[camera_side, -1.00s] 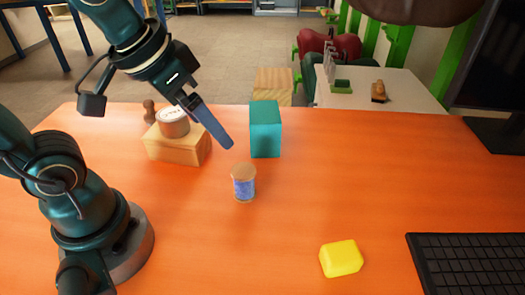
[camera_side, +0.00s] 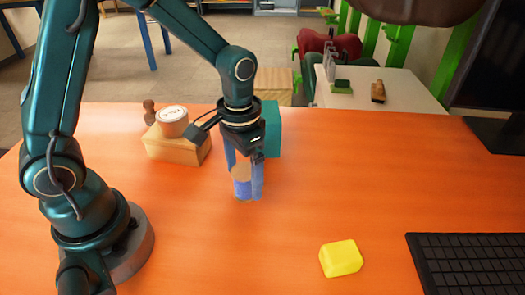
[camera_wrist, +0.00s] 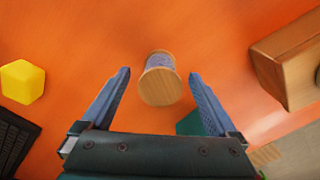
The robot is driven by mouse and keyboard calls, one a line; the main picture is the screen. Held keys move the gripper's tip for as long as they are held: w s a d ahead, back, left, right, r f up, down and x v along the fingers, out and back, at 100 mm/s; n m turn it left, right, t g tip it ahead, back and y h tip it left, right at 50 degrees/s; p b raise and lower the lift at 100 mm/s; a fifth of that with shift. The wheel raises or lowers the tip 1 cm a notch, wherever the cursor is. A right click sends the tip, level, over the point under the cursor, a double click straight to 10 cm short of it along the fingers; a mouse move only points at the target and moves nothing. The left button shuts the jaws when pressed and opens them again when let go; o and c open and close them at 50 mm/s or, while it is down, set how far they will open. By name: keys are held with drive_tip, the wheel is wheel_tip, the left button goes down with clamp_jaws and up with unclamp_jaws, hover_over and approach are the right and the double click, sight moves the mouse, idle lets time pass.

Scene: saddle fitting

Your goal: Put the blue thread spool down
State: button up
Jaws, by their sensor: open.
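The blue thread spool (camera_side: 242,183) stands upright on the orange table, with its wooden top end and blue thread showing in the side view. In the wrist view the spool (camera_wrist: 160,82) lies between the two fingers, with clear orange gaps on both sides. My gripper (camera_side: 246,196) points down over the spool, its blue fingers on either side of it. It also shows in the wrist view (camera_wrist: 159,73), open and holding nothing. One finger partly covers the spool in the side view.
A teal block (camera_side: 273,130) stands close behind my gripper, partly hidden. A wooden box (camera_side: 175,146) with a round tin (camera_side: 172,121) on it is to the left. A yellow block (camera_side: 341,258) and a black keyboard (camera_side: 468,265) are at front right. The table's right middle is clear.

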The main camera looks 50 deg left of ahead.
drive_tip(key=shift+f, duration=1.35)
clamp_jaws()
drive_tip(key=shift+r, duration=0.15)
